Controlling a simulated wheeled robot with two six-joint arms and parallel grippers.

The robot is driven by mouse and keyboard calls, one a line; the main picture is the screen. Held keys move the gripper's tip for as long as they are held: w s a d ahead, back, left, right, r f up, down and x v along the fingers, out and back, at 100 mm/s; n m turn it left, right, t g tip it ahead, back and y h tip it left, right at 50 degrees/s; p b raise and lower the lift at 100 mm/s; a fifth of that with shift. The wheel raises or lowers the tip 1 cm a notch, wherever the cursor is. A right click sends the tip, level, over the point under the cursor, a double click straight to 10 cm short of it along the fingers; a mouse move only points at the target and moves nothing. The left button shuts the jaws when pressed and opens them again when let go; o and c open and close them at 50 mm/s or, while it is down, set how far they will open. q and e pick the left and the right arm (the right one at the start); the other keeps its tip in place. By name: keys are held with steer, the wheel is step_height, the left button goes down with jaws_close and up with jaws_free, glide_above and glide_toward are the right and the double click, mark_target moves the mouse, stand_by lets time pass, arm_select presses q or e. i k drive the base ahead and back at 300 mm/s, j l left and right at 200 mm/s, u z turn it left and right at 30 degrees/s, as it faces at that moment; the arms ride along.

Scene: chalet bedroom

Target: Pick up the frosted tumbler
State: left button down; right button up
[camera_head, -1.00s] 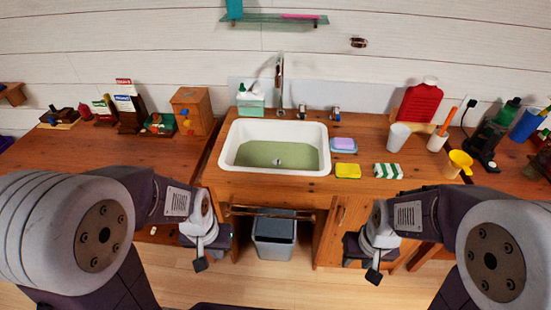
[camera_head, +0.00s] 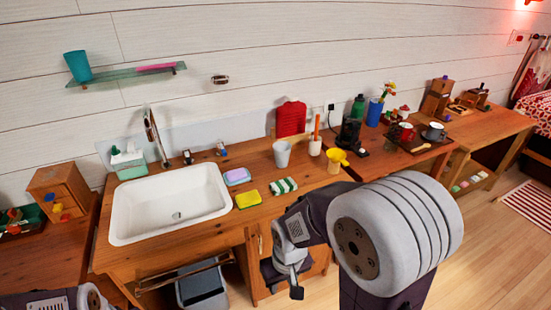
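The frosted tumbler (camera_head: 282,153), a pale greyish-white cup, stands upright on the wooden counter right of the sink. My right gripper (camera_head: 296,284) hangs low in front of the counter, below and well apart from the tumbler. Its fingers are small and seen from above, so I cannot tell whether they are open or shut. Only part of my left arm shows at the bottom left corner; its gripper is out of the picture.
A sink (camera_head: 172,203) lies left of the tumbler. A soap dish (camera_head: 237,177), yellow sponge (camera_head: 248,199) and striped sponge (camera_head: 283,186) lie in front. An orange-handled brush in a white cup (camera_head: 315,146) and a yellow cup (camera_head: 336,159) stand close right.

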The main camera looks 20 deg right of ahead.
mark_target(281, 149)
steer(key=i+l+u, duration=0.35)
steer(key=l, duration=0.45)
steer(key=l+u, duration=0.35)
steer(key=l, duration=0.4)
steer(key=l+u, duration=0.35)
steer(key=l, duration=0.55)
steer(key=i, duration=0.05)
